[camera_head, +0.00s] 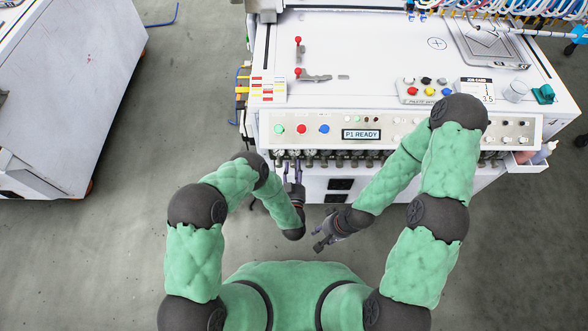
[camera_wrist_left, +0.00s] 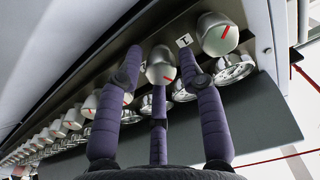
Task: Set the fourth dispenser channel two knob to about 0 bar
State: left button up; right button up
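A row of silver knobs with red pointer lines and round gauges runs under the machine's front panel. In the left wrist view, one knob (camera_wrist_left: 160,66) stands between the purple fingers of my left gripper (camera_wrist_left: 160,55). The fingers flank it with small gaps; contact cannot be told. Its red line points down and right. In the head view my left gripper (camera_head: 293,180) is at the panel's underside, where the knobs are small. My right gripper (camera_head: 322,241) is away from the panel; its finger opening is unclear.
A control panel (camera_head: 395,117) with buttons and a P1 READY display (camera_head: 361,134) is above the knobs. Gauges (camera_wrist_left: 236,66) sit close beside the knobs. An open drawer (camera_head: 524,165) with bottles is at right.

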pick_arm(q)
grip_shut()
jog(key=n, duration=0.4)
jog(key=shift+s+f+n, duration=0.1)
jog(key=shift+s+n, duration=0.05)
jog(key=shift+n, duration=0.15)
jog(key=n, duration=0.5)
jog(key=shift+d+b, duration=0.1)
jog(key=shift+b, duration=0.2)
jog(key=n, duration=0.6)
jog(key=shift+n, duration=0.4)
jog(key=n+b, duration=0.1)
jog(key=n, duration=0.5)
jog(key=shift+d, duration=0.1)
